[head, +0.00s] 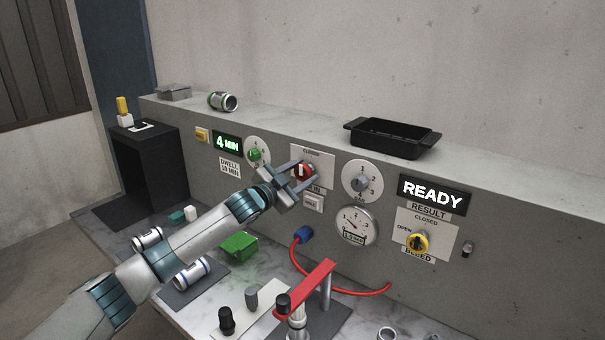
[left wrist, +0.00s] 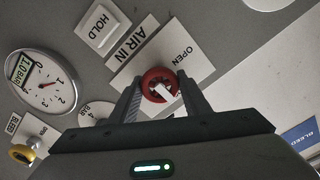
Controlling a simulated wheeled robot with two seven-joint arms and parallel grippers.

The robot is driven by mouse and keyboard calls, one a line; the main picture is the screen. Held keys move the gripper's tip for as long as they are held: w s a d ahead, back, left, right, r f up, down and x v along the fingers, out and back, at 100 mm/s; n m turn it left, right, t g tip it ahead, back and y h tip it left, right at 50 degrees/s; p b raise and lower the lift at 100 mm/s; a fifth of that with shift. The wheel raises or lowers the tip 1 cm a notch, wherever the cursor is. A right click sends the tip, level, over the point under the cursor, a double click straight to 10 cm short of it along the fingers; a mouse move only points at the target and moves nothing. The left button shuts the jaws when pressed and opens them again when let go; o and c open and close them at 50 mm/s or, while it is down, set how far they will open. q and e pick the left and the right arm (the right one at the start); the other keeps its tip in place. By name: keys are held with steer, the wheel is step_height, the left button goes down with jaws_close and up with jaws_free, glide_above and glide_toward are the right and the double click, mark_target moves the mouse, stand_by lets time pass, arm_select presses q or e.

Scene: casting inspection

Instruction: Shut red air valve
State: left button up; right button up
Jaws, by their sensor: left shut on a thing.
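The red air valve knob (head: 302,171) sits on a pale plate marked CLOSED and IN on the grey panel. In the left wrist view the same red knob (left wrist: 158,84) shows a white pointer bar, beside the words AIR IN and OPEN. My left gripper (head: 299,170) reaches the panel from the left, and its fingers (left wrist: 160,92) are shut on the knob from both sides. In the left wrist view the white pointer slants toward the lower right, away from the OPEN label. My right gripper is not in view.
Right of the valve are a grey dial (head: 362,181), a pressure gauge (head: 357,226), the READY display (head: 433,194) and a yellow bleed knob (head: 418,243). A red clamp (head: 306,287) and red hose (head: 343,288) stand below on the bench.

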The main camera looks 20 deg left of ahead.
arm_select(q)
steer(key=o, duration=1)
steer(key=shift+o, duration=0.2)
steer(key=shift+s+f, duration=0.1)
steer(key=shift+s, duration=0.1)
steer(key=shift+s+a+b, duration=0.25)
steer(key=shift+s+b, duration=0.1)
steer(key=shift+s, duration=0.15)
steer(key=b+v, duration=0.5)
steer(key=v, duration=1.1)
